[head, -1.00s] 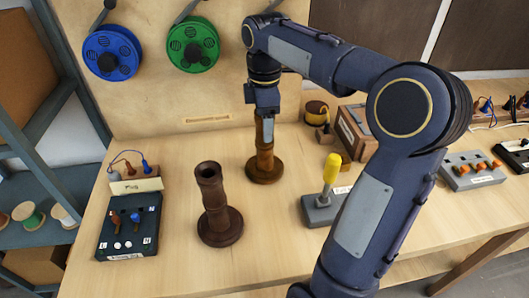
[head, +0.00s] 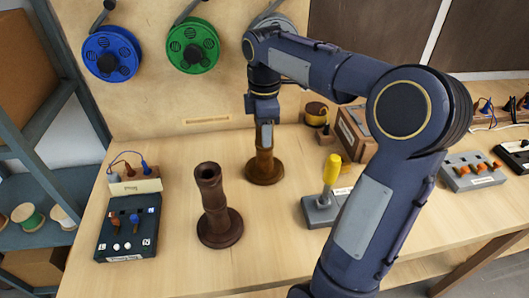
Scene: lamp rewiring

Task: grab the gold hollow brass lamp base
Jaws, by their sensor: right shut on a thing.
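A golden-brown lamp base (head: 264,169) with a round foot stands upright on the wooden table, near the back panel. My right gripper (head: 265,137) points down over it and is shut on its upper stem; the fingers hide part of the stem. A dark brown hollow lamp base (head: 214,205) stands upright to the left and nearer, apart from the gripper. My left gripper is not in view.
A dark switch box (head: 127,228) and a small plug block (head: 134,186) lie at the left. A grey block with a yellow-handled tool (head: 331,170) stands at the right. Blue (head: 111,54) and green (head: 192,46) spools hang behind. The front table middle is clear.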

